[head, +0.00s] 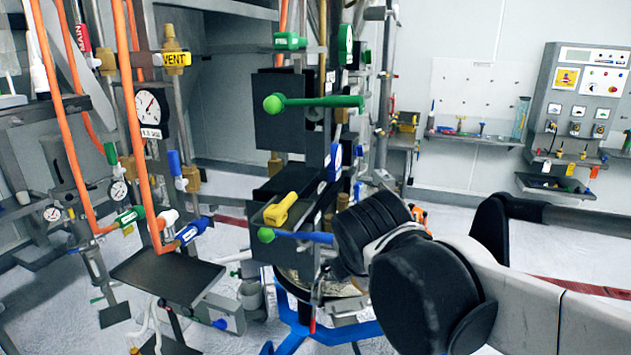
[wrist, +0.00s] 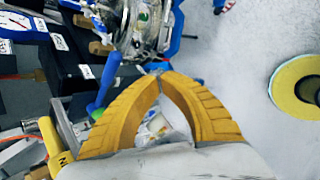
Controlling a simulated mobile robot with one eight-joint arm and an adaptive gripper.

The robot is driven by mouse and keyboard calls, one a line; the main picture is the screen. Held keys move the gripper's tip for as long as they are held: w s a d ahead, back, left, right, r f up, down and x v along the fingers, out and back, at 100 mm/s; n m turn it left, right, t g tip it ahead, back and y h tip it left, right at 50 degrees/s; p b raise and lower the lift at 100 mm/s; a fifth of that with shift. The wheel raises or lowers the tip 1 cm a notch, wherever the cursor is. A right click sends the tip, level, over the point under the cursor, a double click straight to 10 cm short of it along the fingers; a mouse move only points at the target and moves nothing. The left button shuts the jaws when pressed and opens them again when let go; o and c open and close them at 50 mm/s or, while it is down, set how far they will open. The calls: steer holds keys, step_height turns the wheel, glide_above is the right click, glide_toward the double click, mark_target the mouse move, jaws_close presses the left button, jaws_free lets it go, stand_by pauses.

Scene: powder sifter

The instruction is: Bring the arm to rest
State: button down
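My gripper shows in the wrist view (wrist: 160,76) as two curved yellow fingers. Their tips come together, with an open gap lower down between the curved fingers. Nothing clearly shows held between the tips. A blue lever with a green end (wrist: 104,83) lies just left of the fingers, and I cannot tell whether they touch. In the head view, my black and white arm reaches in from the lower right to the front of the dark rig; the fingers are hidden there.
The rig carries a green lever (head: 315,102), a yellow handle (head: 281,209) and a blue lever (head: 300,237). Its blue base (head: 349,335) spreads below. Orange hoses (head: 134,120) and gauges stand left. A wall panel (head: 577,105) and shelf stand right.

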steer(key=s+d+f+m+b, duration=0.5)
steer(key=s+f+m, duration=0.2)
steer(key=f+m, duration=0.3)
steer(key=s+d+f+m+b, duration=0.6)
steer(key=f+m, duration=0.5)
steer(key=m, duration=0.3)
steer(key=shift+s+d+f+g+y, duration=0.2)
steer(key=shift+s+g+y, duration=0.1)
steer(key=shift+s, duration=0.5)
